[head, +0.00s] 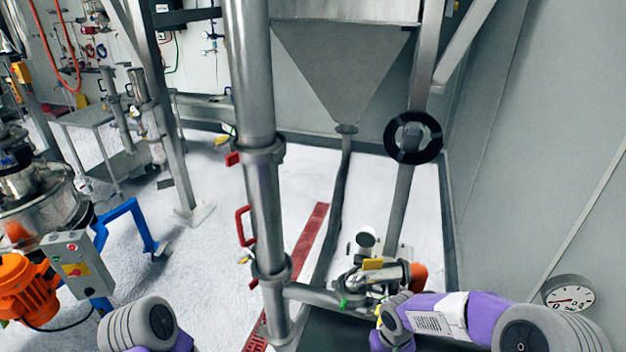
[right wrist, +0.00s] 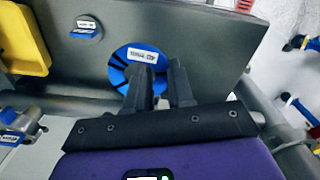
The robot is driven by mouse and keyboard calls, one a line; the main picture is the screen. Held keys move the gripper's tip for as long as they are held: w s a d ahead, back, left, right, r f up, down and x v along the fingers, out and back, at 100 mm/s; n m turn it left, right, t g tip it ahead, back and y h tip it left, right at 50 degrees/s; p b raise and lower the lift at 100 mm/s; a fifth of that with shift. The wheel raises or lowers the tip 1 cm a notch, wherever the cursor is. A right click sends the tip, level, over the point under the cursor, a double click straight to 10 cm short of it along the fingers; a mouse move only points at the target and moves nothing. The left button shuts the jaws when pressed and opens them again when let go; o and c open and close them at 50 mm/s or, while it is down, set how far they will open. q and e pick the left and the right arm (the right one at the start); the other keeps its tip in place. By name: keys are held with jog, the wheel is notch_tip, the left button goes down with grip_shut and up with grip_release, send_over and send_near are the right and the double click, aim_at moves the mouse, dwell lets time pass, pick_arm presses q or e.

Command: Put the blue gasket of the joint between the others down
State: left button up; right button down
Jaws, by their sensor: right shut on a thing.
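In the right wrist view the blue gasket (right wrist: 119,75) is a round blue ring with a white label on its upper part. The two black fingers of my right gripper (right wrist: 157,70) are shut on it and cover part of its lower side. It appears over a dark grey tray-like surface (right wrist: 210,45); I cannot tell whether it touches it. A smaller grey disc (right wrist: 88,32) with a blue and white label lies apart on that surface, to the left. In the head view the gasket cannot be made out. My left gripper is out of view; only part of that arm shows.
In the right wrist view a yellow block (right wrist: 22,40) is at the left and blue-handled parts (right wrist: 300,108) are at the right. In the head view steel pipework (head: 370,278) stands behind the dark surface (head: 335,335), with a tall pipe (head: 265,215) to its left.

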jog(key=f+b, duration=1.5)
jog(key=f, duration=0.1)
jog(key=shift+s+a+b, duration=0.1)
jog(key=shift+a+b, duration=0.15)
jog(key=shift+b, duration=0.1)
